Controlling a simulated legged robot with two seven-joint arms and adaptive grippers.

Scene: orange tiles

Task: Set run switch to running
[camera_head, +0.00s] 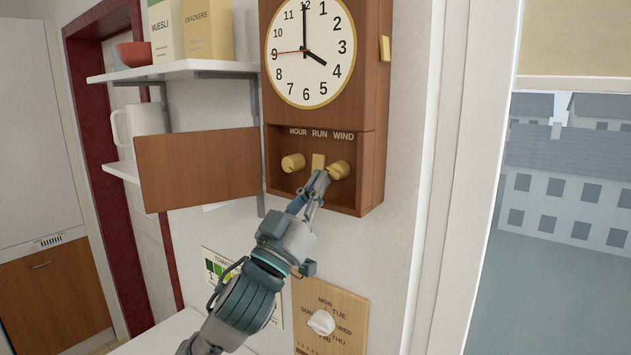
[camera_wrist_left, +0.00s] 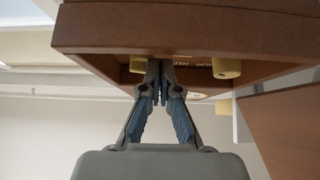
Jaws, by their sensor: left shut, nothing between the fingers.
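The run switch (camera_head: 318,161) is a small yellow plate under the word RUN, in the open lower compartment of the wooden wall clock (camera_head: 351,110). It sits between the yellow hour knob (camera_head: 293,163) and wind knob (camera_head: 339,170). My left gripper (camera_head: 321,180) is shut and empty, with its tips at the compartment's mouth, just below the switch and covering its lower end. In the left wrist view the closed fingertips (camera_wrist_left: 160,66) reach in past the compartment's edge and hide the switch. I cannot tell whether they touch it or how it is set. My right gripper is out of view.
The clock's hinged door (camera_head: 197,168) stands open to the left. Shelves (camera_head: 180,71) with boxes and a bowl are beyond it. A wooden day dial panel (camera_head: 330,317) is on the wall below. A window (camera_head: 565,180) is at the right.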

